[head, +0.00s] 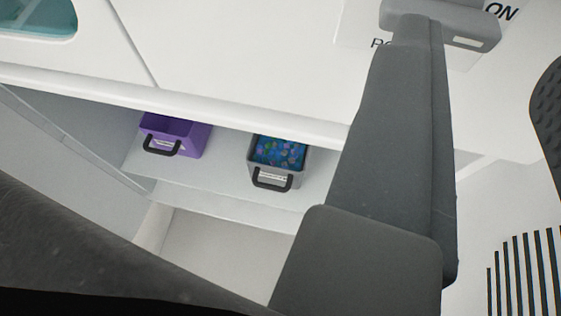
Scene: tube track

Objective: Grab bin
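Two small bins stand on a white shelf recess left of the centre. The purple bin (182,134) has a black front handle and a pale label; its inside is mostly in shadow. The grey bin (287,172) to its right also has a black handle and a label, and holds blue, multicoloured small contents. The two bins are apart. Large dark grey parts, seemingly of my own arm, cross the picture right of the grey bin. I cannot clearly make out my gripper's fingertips. Nothing is seen touching either bin.
The white shelf (226,181) has free room between the bins. A white overhang (180,103) runs above them. A pale side wall (75,135) closes the left. A teal window (35,18) is at top left, a black slatted vent (525,270) at lower right.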

